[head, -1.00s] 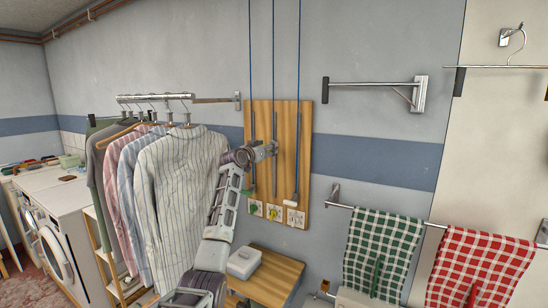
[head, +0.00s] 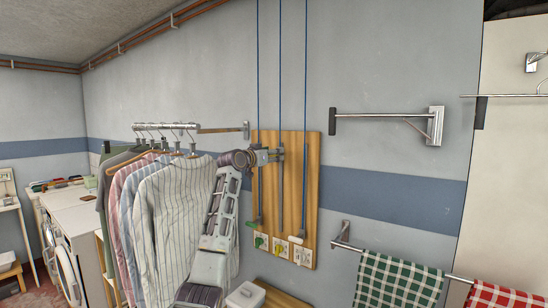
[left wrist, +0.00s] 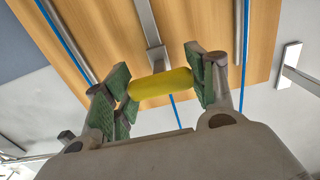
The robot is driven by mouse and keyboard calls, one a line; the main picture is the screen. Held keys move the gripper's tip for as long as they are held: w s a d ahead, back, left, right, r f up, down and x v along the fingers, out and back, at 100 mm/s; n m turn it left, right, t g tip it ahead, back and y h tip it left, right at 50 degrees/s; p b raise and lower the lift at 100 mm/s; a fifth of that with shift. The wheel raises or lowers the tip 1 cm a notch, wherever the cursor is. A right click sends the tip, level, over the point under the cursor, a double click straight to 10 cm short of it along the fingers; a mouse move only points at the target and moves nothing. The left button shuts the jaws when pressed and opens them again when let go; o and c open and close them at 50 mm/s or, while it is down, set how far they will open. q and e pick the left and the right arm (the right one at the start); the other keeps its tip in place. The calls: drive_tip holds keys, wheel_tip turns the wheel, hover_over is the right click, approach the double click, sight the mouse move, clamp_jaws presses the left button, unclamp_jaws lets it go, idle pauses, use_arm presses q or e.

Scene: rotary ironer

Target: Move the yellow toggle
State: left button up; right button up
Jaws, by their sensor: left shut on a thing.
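The yellow toggle (left wrist: 162,84) lies crosswise between the green-padded fingers of my left gripper in the left wrist view. The gripper is shut on it, in front of the wooden board (left wrist: 116,38). In the head view my left gripper (head: 272,155) is at the upper middle of the board (head: 312,185), by the middle of three blue cords, and hides the toggle there. A green toggle (head: 252,224) hangs low on the left cord. A white toggle (head: 296,240) hangs low on the right cord. My right gripper is not in view.
Small picture labels (head: 278,245) line the board's lower edge. Striped shirts (head: 178,220) hang on a rail close to the left of my arm. A metal wall bracket (head: 385,116) and a green checked towel (head: 397,275) are to the right. The wall between is clear.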

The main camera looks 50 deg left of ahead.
use_arm(q)
drive_tip(key=shift+s+r, duration=0.15)
drive_tip(key=shift+r, duration=0.2)
drive_tip(key=o, duration=1.5)
drive_tip(key=shift+c, duration=0.2)
drive_tip(key=shift+f, duration=0.1)
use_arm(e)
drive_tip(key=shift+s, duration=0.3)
use_arm(q)
drive_tip(key=v, duration=1.1)
drive_tip(key=shift+s+d, duration=0.2)
drive_tip(key=shift+s, duration=0.15)
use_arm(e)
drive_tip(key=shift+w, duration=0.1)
use_arm(q)
drive_tip(key=shift+f, duration=0.1)
